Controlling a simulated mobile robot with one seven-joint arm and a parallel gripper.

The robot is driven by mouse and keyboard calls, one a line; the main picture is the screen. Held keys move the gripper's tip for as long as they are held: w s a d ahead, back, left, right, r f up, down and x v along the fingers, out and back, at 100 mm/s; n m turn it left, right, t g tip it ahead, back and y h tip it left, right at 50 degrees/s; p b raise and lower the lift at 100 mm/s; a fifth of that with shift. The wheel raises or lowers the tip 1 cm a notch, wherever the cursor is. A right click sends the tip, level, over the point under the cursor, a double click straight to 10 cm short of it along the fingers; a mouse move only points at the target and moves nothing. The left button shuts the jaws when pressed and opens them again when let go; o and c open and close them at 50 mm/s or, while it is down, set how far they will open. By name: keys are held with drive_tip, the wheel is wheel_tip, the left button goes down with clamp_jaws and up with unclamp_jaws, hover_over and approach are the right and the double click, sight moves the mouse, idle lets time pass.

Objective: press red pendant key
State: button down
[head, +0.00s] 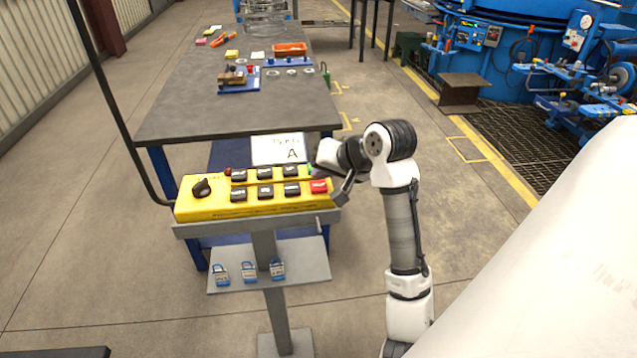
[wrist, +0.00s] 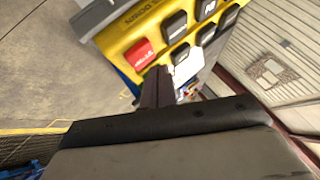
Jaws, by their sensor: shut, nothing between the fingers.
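The yellow pendant (head: 215,211) lies on a grey stand, with a black rotary knob at its left and two rows of black keys. The red pendant key (head: 318,187) is at the right end of the front row. It also shows in the wrist view (wrist: 142,54), upper middle. My gripper (head: 344,192) is shut and empty, just right of the pendant's right end in the head view. In the wrist view the fingers (wrist: 157,88) appear below the red key. Whether they touch the pendant cannot be told.
A white sign marked A (head: 278,150) stands behind the pendant. Several blue padlocks (head: 248,272) sit on the lower shelf (head: 309,262). A workbench (head: 240,115) with small parts stands behind.

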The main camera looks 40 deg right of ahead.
sight(322, 188)
wheel_tip(322, 188, up, 5)
drive_tip(key=p, duration=0.4)
drive_tip(key=shift+f, duration=0.15)
idle(0.7)
